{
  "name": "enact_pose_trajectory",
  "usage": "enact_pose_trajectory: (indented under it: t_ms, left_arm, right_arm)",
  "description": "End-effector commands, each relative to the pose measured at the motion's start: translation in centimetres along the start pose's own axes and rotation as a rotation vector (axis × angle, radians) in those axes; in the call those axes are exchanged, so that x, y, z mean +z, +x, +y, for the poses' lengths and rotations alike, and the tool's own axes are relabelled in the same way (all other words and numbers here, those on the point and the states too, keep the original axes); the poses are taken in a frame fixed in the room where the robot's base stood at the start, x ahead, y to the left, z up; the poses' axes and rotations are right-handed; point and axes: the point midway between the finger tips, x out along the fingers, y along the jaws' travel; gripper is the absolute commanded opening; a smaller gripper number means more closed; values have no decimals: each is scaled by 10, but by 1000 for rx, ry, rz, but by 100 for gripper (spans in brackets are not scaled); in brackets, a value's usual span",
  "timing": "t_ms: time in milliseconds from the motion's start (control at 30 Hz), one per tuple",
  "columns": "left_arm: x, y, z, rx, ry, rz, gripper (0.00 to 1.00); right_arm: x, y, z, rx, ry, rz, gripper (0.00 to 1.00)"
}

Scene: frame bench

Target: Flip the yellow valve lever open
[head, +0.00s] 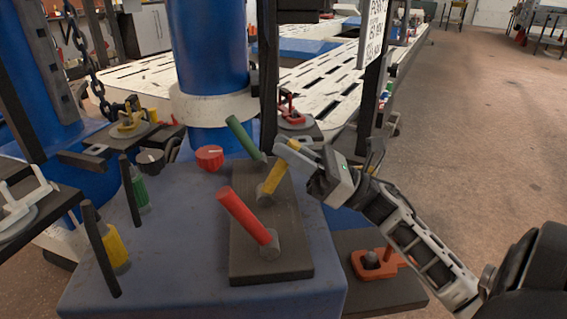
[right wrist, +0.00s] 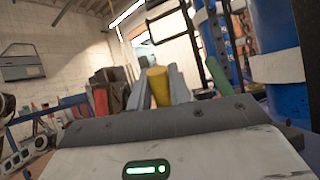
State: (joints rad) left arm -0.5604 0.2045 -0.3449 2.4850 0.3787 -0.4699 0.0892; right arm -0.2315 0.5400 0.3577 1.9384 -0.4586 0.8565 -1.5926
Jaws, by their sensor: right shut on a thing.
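The yellow valve lever (head: 274,178) stands tilted on a dark plate (head: 240,262) on the blue bench top, between a red lever (head: 245,214) and a green lever (head: 243,137). My right gripper (head: 290,148) reaches in from the right and is shut on the upper end of the yellow lever. In the right wrist view the yellow lever (right wrist: 158,86) stands between the two grey fingers. The red lever (right wrist: 101,101) shows to its left and the green lever (right wrist: 217,75) to its right. My left gripper is not in view.
A red knob (head: 209,157) sits at the back of the blue bench top (head: 160,270). Green (head: 139,188) and yellow (head: 114,247) handled tools stand at its left edge beside dark posts. A blue column (head: 208,60) rises behind. Red clamps (head: 377,261) stand at the lower right.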

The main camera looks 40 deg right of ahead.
Motion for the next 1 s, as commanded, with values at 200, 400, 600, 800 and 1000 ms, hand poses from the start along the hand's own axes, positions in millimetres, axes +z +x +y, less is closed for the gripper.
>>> enact_pose_trajectory:
  t_ms: [200, 400, 600, 800, 1000]
  left_arm:
    - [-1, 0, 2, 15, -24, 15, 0]
    - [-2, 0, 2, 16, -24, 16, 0]
    - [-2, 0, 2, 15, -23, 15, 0]
    - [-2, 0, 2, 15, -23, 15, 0]
    - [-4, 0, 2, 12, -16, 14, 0]
  right_arm:
    - [0, -3, 0, 0, 5, -24, 0]
    - [0, -2, 0, -1, 7, -25, 0]
    - [0, -3, 0, -1, 7, -25, 39]
    - [0, -2, 0, -1, 6, -24, 39]
    - [0, -12, -1, -5, 8, -24, 39]
